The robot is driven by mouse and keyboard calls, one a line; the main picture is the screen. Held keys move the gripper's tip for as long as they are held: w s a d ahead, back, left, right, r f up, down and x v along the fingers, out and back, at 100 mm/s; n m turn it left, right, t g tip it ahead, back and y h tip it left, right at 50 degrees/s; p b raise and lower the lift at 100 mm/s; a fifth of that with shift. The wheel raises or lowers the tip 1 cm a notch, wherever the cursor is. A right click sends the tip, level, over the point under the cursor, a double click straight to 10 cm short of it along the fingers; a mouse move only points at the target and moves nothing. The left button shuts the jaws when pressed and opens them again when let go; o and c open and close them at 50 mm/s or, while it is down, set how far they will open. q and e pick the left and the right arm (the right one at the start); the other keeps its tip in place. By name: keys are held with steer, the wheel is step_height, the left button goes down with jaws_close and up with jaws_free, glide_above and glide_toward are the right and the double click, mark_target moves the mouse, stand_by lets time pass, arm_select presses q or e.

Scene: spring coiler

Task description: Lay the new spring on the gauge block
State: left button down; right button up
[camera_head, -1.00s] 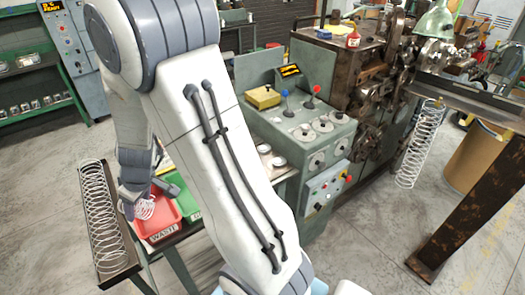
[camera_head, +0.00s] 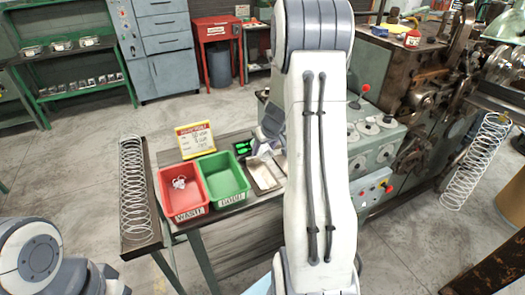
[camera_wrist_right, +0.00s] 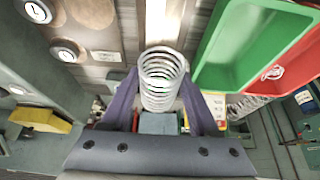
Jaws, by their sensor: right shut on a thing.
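My right gripper (camera_head: 268,142) is above the right part of the small bench, beyond the green tray and near a shallow metal tray (camera_head: 266,174). In the right wrist view my right gripper (camera_wrist_right: 161,80) is shut on a pale wire spring (camera_wrist_right: 160,70), which stands out between its two purple fingers. In the head view the held spring is too small to make out. A grey-blue block (camera_wrist_right: 158,123) shows behind the spring; I cannot tell whether it is the gauge block. My left gripper is out of view.
A red WASTE tray (camera_head: 183,210) holds a small tangle of wire. A green GOOD tray (camera_head: 224,195) looks empty. A long spring lies in a dark trough (camera_head: 142,247) at left. Another spring (camera_head: 476,160) hangs at the coiler. Drawers (camera_head: 163,60) stand behind.

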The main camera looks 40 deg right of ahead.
step_height(320, 180, down, 8)
steer(key=b, duration=0.6)
steer(key=shift+f+b, duration=0.15)
steer(key=shift+b, duration=0.25)
steer(key=shift+f+b, duration=0.6)
steer(key=shift+b, duration=0.1)
steer(key=shift+r, duration=0.1)
steer(key=o, duration=1.4)
steer(key=shift+o, duration=0.2)
steer(key=p+v, duration=0.1)
steer(key=v, duration=0.9)
steer(key=shift+r+p, duration=0.2)
steer(key=shift+p, duration=0.1)
